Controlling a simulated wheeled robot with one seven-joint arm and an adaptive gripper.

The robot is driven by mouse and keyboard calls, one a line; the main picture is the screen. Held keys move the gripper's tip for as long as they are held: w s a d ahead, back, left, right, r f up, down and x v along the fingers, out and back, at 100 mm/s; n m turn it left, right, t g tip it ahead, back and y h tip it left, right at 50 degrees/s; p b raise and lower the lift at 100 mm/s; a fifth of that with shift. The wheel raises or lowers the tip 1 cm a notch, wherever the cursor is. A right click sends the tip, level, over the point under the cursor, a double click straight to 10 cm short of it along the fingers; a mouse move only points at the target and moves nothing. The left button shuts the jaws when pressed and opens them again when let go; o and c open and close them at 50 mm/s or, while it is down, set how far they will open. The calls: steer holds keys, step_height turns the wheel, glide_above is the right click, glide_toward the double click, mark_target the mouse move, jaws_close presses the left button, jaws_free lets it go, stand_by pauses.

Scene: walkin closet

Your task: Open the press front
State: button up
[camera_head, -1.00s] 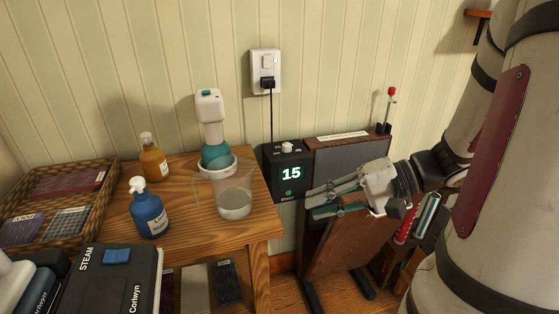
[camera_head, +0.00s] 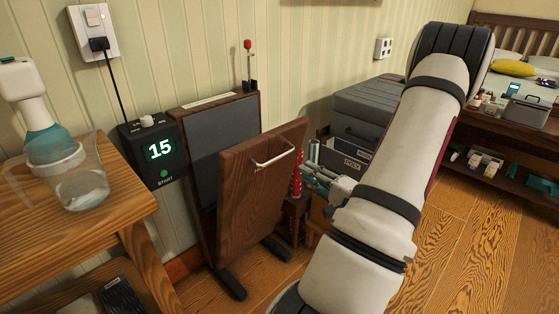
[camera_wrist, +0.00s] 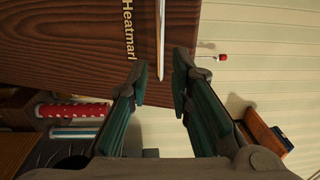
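The trouser press stands against the wall, with a grey padded back (camera_head: 222,135) and a dark wood front (camera_head: 245,215). The front is tilted outward from the back, with a gap at its top. A pale metal handle (camera_head: 272,162) sits near the front's top edge. My gripper (camera_head: 308,172) is just right of the front's right edge, near handle height. In the wrist view my gripper (camera_wrist: 161,68) is open, its fingertips either side of the handle's line of sight (camera_wrist: 160,35). Contact with the handle cannot be told.
A control box (camera_head: 155,150) showing 15 is left of the press. The wooden table (camera_head: 85,225) holds a jug (camera_head: 80,180). Grey boxes (camera_head: 368,112) and a red dotted roll (camera_head: 297,180) are right of the press. Open floor (camera_head: 455,245) lies to the right.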

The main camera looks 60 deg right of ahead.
mark_target(279, 157)
steer(key=b+x, duration=0.2)
steer(key=x, duration=0.9)
steer(key=shift+w, duration=0.15)
jaws_close()
